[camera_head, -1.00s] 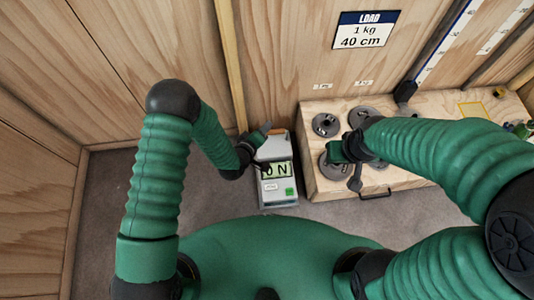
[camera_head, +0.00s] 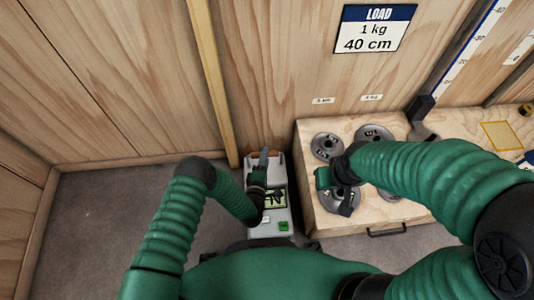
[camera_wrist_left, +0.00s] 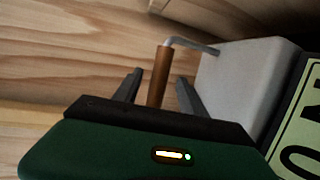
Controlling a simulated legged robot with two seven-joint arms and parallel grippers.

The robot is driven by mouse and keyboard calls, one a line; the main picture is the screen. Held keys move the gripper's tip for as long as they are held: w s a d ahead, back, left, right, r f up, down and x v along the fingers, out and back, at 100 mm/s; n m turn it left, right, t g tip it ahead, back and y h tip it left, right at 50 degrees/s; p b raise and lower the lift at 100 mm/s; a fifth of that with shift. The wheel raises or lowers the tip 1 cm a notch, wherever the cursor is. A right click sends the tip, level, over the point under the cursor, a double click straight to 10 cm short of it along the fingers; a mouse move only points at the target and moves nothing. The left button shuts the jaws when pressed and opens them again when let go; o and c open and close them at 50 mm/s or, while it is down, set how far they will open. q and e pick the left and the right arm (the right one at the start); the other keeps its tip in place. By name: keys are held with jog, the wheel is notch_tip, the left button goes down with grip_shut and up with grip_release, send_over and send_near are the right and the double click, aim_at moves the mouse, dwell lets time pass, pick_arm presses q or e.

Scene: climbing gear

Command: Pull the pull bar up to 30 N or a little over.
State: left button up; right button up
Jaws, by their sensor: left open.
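The pull bar (camera_wrist_left: 160,75) is a brown cylinder on a bent metal rod that comes from the light grey gauge box (camera_wrist_left: 245,75). In the left wrist view the bar shows between the two dark fingers of my open left gripper (camera_wrist_left: 159,88); I see a gap on each side. In the head view my left gripper (camera_head: 264,160) is over the gauge box (camera_head: 282,190) and hides part of its display (camera_head: 276,198). Only part of the reading shows, so I cannot read the force. My right gripper (camera_head: 334,182) is over the weight plates; its jaws are unclear.
A wooden box (camera_head: 318,218) to the right carries several grey weight plates (camera_head: 327,147). A load sign (camera_head: 375,28) reading 1 kg, 40 cm hangs on the back wall. A wooden strip (camera_head: 212,90) runs up the wall behind the gauge. The floor to the left is clear.

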pick_arm(q)
jog(key=b+x, duration=0.2)
jog(key=x, duration=0.2)
jog(key=shift+w+a+f, duration=0.1)
jog(key=shift+w+f, duration=0.1)
jog(key=shift+w, duration=0.05)
jog(key=shift+w+r, duration=0.1)
jog(key=shift+w, duration=0.2)
pick_arm(e)
jog(key=f, duration=0.3)
jog(key=shift+a, duration=0.2)
pick_arm(q)
grip_shut()
